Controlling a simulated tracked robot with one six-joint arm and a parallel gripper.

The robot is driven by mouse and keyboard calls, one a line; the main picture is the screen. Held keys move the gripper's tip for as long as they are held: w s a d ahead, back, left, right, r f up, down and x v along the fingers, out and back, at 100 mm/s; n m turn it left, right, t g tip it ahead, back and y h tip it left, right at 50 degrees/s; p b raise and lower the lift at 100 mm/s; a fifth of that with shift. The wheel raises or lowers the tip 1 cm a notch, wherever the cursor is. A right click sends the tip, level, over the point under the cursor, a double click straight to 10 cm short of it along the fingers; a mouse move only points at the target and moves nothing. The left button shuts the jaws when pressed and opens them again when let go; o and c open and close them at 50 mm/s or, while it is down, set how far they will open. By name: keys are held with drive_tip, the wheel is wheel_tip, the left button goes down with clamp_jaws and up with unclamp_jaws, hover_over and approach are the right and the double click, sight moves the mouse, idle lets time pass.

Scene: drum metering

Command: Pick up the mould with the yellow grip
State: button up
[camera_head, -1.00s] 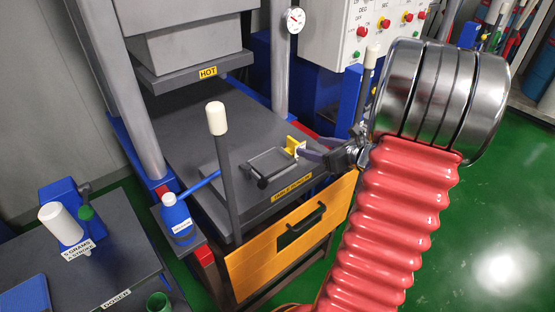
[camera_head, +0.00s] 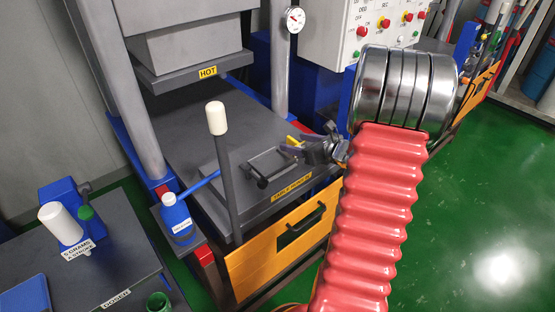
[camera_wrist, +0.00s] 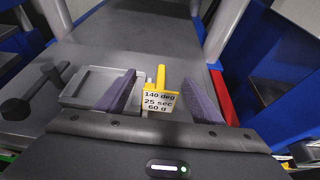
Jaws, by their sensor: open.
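The mould (camera_head: 266,163) is a flat grey tray-like block lying on the press table. Its yellow grip (camera_head: 293,140) points toward my gripper (camera_head: 308,147), which partly hides it. In the wrist view the mould (camera_wrist: 85,88) is at left, and the upright yellow grip (camera_wrist: 161,76) stands between my two purple-grey fingers (camera_wrist: 159,72). A white label (camera_wrist: 158,101) at the grip reads 140 deg, 25 sec, 60 g. My gripper is open, with a gap showing between the grip and each finger.
The hot upper platen (camera_head: 195,75) hangs above the back of the table. A lever with a white knob (camera_head: 216,118) rises in front of the mould. A blue bottle (camera_head: 177,217) stands at left, and a doser bench (camera_head: 110,270) is at lower left. An orange drawer (camera_head: 275,255) sits below.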

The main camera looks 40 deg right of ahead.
sight(288, 139)
drive_tip(key=shift+w+f, duration=0.1)
drive_tip(key=shift+w, duration=0.15)
drive_tip(key=shift+x, duration=2.5)
drive_tip(key=shift+c, duration=0.5)
drive_tip(key=shift+d, duration=0.1)
clamp_jaws()
drive_tip(key=shift+r, duration=5.1)
